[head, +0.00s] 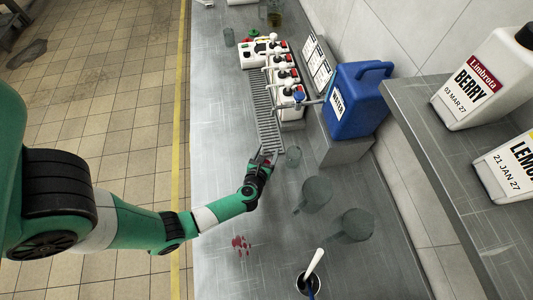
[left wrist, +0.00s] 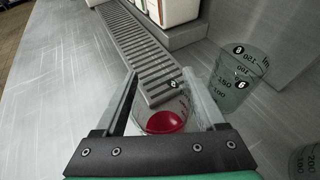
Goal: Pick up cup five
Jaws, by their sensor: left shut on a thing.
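My left gripper (head: 265,160) is low over the steel counter at the near end of the slatted drip tray (head: 265,115). In the left wrist view, my left gripper (left wrist: 165,95) is shut on a clear cup (left wrist: 150,112) with red liquid in the bottom. The cup stands between the two fingers, and the front of it is hidden by the gripper body. It has a small black round mark whose number I cannot read. A second clear cup (left wrist: 240,75) with black graduations and round marks stands just right of the gripper; it also shows in the head view (head: 293,156).
Two larger clear beakers, one nearer the tray (head: 316,192) and one further right (head: 356,225), stand on the counter. A blue water jug (head: 352,102) stands beside the dispensers (head: 285,80).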

